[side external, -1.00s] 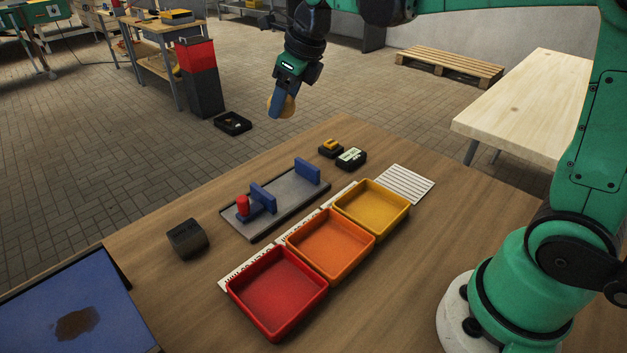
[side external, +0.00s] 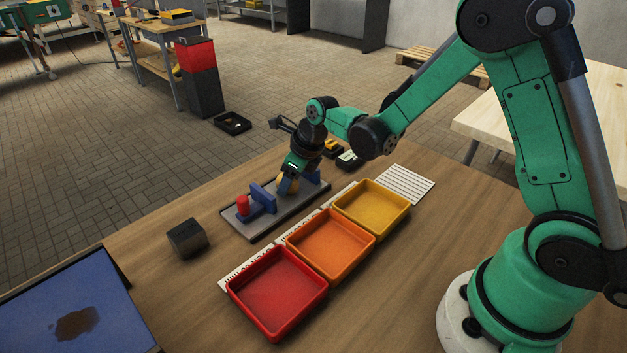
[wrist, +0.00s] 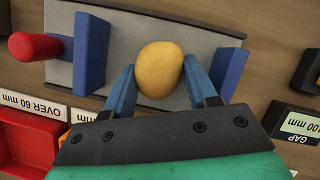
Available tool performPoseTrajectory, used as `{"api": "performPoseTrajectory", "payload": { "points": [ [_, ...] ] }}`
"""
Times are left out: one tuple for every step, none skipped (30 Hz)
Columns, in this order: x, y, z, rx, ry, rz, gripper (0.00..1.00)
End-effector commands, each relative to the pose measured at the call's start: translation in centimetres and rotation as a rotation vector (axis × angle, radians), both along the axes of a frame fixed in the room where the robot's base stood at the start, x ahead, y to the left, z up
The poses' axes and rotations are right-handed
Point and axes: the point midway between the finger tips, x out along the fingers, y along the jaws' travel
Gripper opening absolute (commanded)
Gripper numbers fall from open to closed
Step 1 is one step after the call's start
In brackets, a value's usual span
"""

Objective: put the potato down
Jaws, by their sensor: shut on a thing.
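The yellow-brown potato (wrist: 159,70) is between the two blue fingers of my gripper (wrist: 163,90) in the wrist view. My gripper is shut on it. In the side view my gripper (side external: 287,188) points down at the grey plate (side external: 245,227), with the potato (side external: 291,181) partly hidden by the fingers. The potato is between the plate's two upright blue blocks, the left one (wrist: 91,55) and the right one (wrist: 228,74). I cannot tell whether it touches the plate.
A red knob (side external: 242,205) stands at the plate's left end. Red (side external: 276,291), orange (side external: 331,245) and yellow (side external: 371,206) trays line the front of the plate. A dark block (side external: 187,239) sits to the left. Small black-and-yellow devices lie behind my gripper.

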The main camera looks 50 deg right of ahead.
Motion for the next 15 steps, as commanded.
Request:
{"api": "performPoseTrajectory", "payload": {
  "points": [
    [0.0,0.0,-0.07,0.0,0.0,0.0,0.01],
    [-0.01,0.01,-0.07,0.0,0.0,0.0,0.01],
    [0.0,0.0,-0.04,0.0,0.0,0.0,0.01],
    [-0.01,0.0,-0.04,0.0,0.0,0.0,0.01],
    [-0.01,0.0,-0.04,0.0,0.0,0.0,0.01],
    [-0.01,0.0,-0.04,0.0,0.0,0.0,0.01],
    [-0.01,0.0,-0.06,0.0,0.0,0.0,0.01],
    [0.0,0.0,-0.12,0.0,0.0,0.0,0.01],
    [0.0,0.0,-0.24,0.0,0.0,0.0,0.01],
    [0.01,0.0,-0.34,0.0,0.0,0.0,0.01],
    [0.01,0.0,-0.3,0.0,0.0,0.0,0.6],
    [0.0,-0.01,-0.28,0.0,0.0,0.0,0.65],
    [0.0,-0.01,-0.28,0.0,0.0,0.0,0.65],
    [0.0,0.0,-0.27,0.0,0.0,0.0,0.65],
    [0.0,0.0,-0.27,0.0,0.0,0.0,0.65]
  ]
}}
